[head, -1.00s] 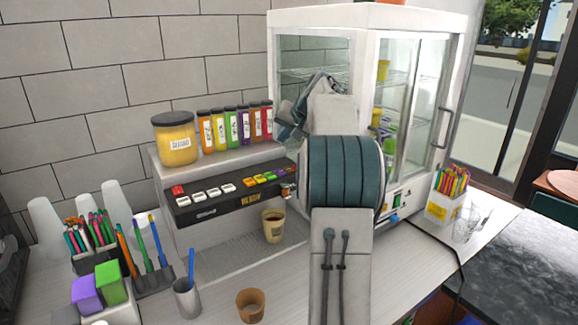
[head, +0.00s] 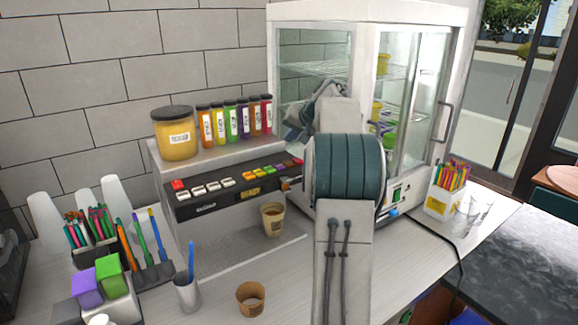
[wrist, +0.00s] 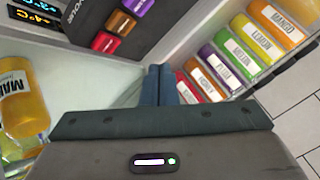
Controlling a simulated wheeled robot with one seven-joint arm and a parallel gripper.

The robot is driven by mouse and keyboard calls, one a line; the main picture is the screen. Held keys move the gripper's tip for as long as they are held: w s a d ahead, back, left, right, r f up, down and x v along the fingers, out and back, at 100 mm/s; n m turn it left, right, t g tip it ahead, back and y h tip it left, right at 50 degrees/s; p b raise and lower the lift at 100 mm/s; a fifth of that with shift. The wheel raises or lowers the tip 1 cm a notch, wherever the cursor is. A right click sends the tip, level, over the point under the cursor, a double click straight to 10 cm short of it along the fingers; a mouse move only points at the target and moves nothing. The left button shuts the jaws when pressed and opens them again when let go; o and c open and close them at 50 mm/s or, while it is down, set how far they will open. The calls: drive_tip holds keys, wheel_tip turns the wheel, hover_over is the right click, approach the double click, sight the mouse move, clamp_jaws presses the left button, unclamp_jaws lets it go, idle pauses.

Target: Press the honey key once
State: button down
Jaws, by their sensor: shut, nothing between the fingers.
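The key panel (head: 225,190) of the dispenser has a red key, several white keys and a row of coloured keys at its right end. In the wrist view, the orange-brown key (wrist: 120,22) matches the colour of the bottle labelled honey (wrist: 207,84). The keys carry no label I can read. My gripper (wrist: 158,78) is shut and empty, its blue fingertips together below and right of these keys in the picture. I see no contact with a key. In the head view my arm hides most of the gripper.
Several syrup bottles (head: 233,120) and a big yellow jar (head: 175,133) stand on the dispenser. A paper cup (head: 272,220) stands below the panel, another cup (head: 250,299) in front. A glass cabinet (head: 300,45) stands close behind my arm. Pen holders fill the left.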

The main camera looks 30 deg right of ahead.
sight(291, 164)
drive_tip(key=shift+f+b, duration=1.8)
drive_tip(key=shift+f, duration=0.85)
drive_tip(key=shift+f, duration=0.1)
drive_tip(key=shift+f+b, duration=0.3)
drive_tip(key=shift+b, duration=0.05)
drive_tip(key=shift+f+b, duration=0.45)
drive_tip(key=shift+f, duration=0.05)
idle(0.3)
idle(0.4)
drive_tip(key=shift+r+p, duration=0.7)
drive_tip(key=shift+r, duration=0.2)
drive_tip(key=shift+r+p, duration=2.05)
drive_tip(key=shift+r, duration=0.45)
